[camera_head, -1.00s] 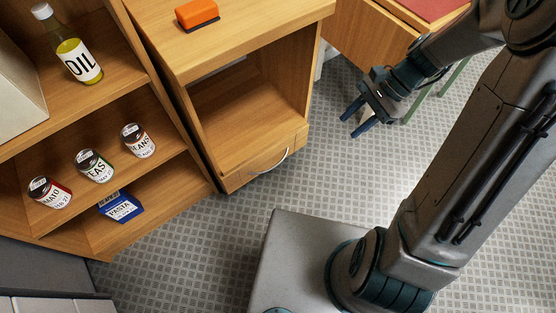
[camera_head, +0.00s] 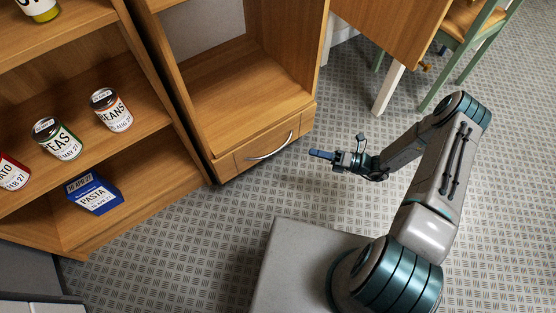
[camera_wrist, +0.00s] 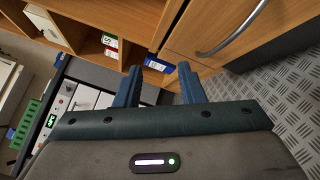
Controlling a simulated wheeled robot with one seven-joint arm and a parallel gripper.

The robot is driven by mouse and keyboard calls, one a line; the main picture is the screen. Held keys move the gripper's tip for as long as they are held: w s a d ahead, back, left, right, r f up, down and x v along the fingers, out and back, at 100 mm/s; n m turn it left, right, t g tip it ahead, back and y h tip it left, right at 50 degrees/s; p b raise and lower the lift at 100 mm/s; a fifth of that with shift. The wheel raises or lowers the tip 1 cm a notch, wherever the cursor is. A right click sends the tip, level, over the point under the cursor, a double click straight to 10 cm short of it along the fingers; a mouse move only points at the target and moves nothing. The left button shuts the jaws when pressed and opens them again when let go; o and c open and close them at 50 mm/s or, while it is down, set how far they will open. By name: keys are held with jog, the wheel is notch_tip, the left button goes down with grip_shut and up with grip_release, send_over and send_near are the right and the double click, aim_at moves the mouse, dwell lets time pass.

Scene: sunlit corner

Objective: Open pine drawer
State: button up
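The pine drawer (camera_head: 240,158) is the low front of a wooden cabinet and is shut. It has a curved metal handle (camera_head: 270,147). In the wrist view the handle (camera_wrist: 232,32) shows at the upper right, beyond the fingers. My gripper (camera_head: 322,154) is to the right of the handle, apart from it and touching nothing that I can see. In the wrist view my gripper (camera_wrist: 158,78) has its two blue fingers spread, with nothing between them.
A shelf to the left holds several cans, such as the beans can (camera_head: 112,110), and a blue pasta box (camera_head: 93,193). A wooden table (camera_head: 385,35) and a green chair (camera_head: 465,45) stand at the back right. The patterned floor before the drawer is clear.

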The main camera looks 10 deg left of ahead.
notch_tip(320, 180, down, 13)
jog(key=s+a+m+t+b, duration=0.1)
jog(key=a+m+t+b, duration=0.1)
jog(key=m+t+b, duration=0.35)
jog(key=w+a+r+m+b, duration=0.1)
jog(key=w+a, duration=0.3)
jog(key=a, duration=0.8)
jog(key=shift+r+m+t, duration=0.35)
jog(key=shift+r+m, duration=0.3)
jog(key=shift+m, duration=0.1)
jog(key=shift+a, duration=0.1)
jog(key=shift+s, duration=0.1)
grip_shut()
